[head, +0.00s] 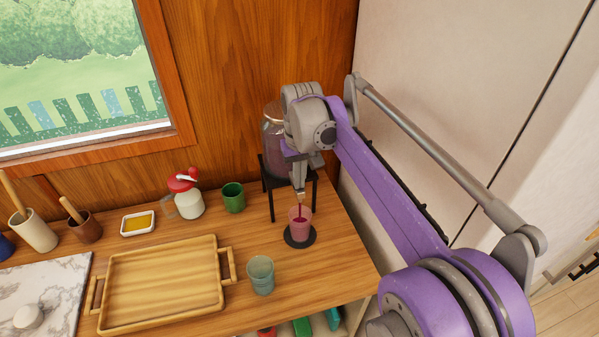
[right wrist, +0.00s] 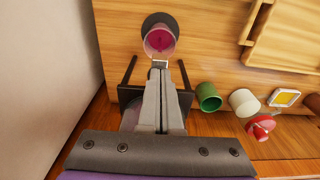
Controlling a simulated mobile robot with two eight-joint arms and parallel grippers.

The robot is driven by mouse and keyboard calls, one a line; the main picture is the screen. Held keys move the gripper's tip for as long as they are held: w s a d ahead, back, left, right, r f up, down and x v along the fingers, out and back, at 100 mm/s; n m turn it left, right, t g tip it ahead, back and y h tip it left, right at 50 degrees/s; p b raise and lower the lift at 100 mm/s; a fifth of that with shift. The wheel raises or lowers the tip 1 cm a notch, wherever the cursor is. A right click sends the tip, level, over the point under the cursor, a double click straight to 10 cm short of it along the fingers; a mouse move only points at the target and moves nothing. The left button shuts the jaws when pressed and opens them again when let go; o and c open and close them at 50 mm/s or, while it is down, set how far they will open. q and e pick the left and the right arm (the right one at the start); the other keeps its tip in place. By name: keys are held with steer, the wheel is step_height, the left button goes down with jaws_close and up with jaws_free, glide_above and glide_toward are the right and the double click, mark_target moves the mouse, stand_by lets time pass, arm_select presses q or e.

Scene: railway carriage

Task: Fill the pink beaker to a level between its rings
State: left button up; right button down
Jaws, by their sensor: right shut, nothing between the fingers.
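The pink beaker (head: 299,228) stands upright on a round black coaster (head: 300,241) in front of a drink dispenser (head: 272,135). The beaker also shows in the right wrist view (right wrist: 160,42), with dark red liquid inside. A thin dark red streak stands above the liquid in the head view, like a stream falling from the tap. The beaker's rings are too small to make out. My right gripper (head: 300,186) is shut and empty, pointing down at the dispenser's tap just above the beaker. It hides most of the tap. My left gripper is out of view.
The dispenser sits on a black stand (head: 270,200). A teal glass (head: 261,276), a green cup (head: 233,198), a red-lidded jug (head: 188,202) and a wooden tray (head: 165,280) stand to the left. A pale wall (head: 440,60) bounds the right. The counter's front right corner is clear.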

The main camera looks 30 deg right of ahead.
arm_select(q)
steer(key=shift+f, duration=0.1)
arm_select(e)
steer(key=shift+f, duration=0.25)
stand_by(0.6)
steer(key=r+p, duration=0.3)
steer(key=r, duration=0.2)
steer(key=shift+w, duration=0.2)
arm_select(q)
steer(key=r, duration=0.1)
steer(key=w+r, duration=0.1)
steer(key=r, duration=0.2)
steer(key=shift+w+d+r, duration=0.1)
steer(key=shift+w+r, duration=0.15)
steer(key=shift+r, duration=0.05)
arm_select(e)
step_height(320, 180, up, 10)
steer(key=s, duration=0.1)
steer(key=shift+s+f, duration=0.15)
steer(key=shift+f, duration=0.1)
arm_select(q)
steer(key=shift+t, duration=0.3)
arm_select(e)
steer(key=shift+s+a, duration=0.1)
